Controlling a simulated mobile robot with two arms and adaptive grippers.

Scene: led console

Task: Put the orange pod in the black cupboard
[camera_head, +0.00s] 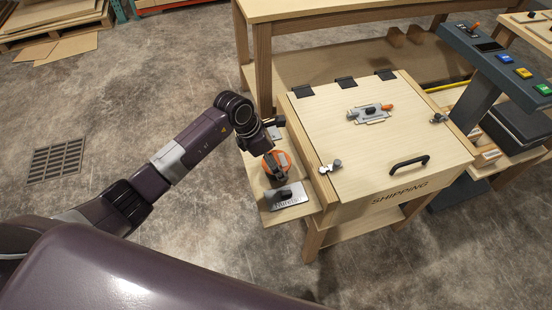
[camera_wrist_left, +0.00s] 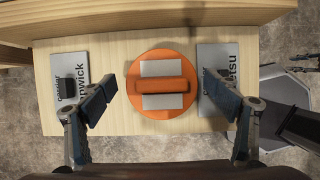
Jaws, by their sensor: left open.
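The orange pod (camera_wrist_left: 160,112) is a round disc with a raised bar handle and pale labels. It lies on a small wooden side shelf (camera_wrist_left: 119,50) between two grey plates. In the head view the pod (camera_head: 285,161) is partly hidden by my left gripper (camera_head: 273,165). The left gripper is open above the pod; in the wrist view its fingers (camera_wrist_left: 160,90) stand either side of the handle, apart from it. I cannot pick out a black cupboard for certain; a dark case (camera_head: 518,128) stands at the right. My right gripper is not in view.
A wooden box (camera_head: 345,150) marked SHIPPING, its hinged lid shut, stands right of the side shelf. Grey plates (camera_wrist_left: 70,84) (camera_wrist_left: 217,62) flank the pod. A dark console (camera_head: 500,62) with coloured buttons is at right. A wooden bench (camera_head: 330,8) stands behind. Floor at left is mostly open.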

